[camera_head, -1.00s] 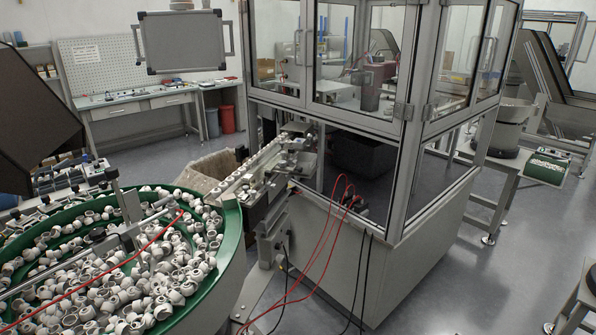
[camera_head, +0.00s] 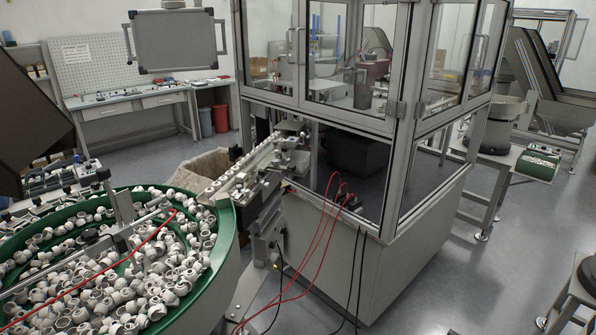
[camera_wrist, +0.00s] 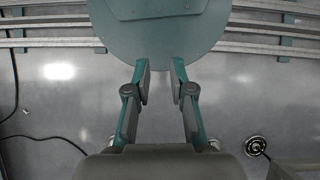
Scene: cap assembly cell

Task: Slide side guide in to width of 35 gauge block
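In the head view a feed track (camera_head: 240,178) runs from the green-rimmed bowl up into the enclosed machine, with white caps in a row on it. The side guide and the 35 gauge block cannot be made out at this size. My gripper (camera_wrist: 160,82) shows in the wrist view only. Its two fingers are apart, with nothing between them. Beyond the fingertips is a round teal disc (camera_wrist: 158,25), and the grey floor lies below. The track is not in the wrist view.
A feeder bowl (camera_head: 226,222) full of white caps stands at the left. Red hoses (camera_head: 322,228) hang at the glazed machine cabinet (camera_head: 392,150). A workbench (camera_head: 130,100) is at the back left. Metal rails (camera_wrist: 265,38) cross the wrist view.

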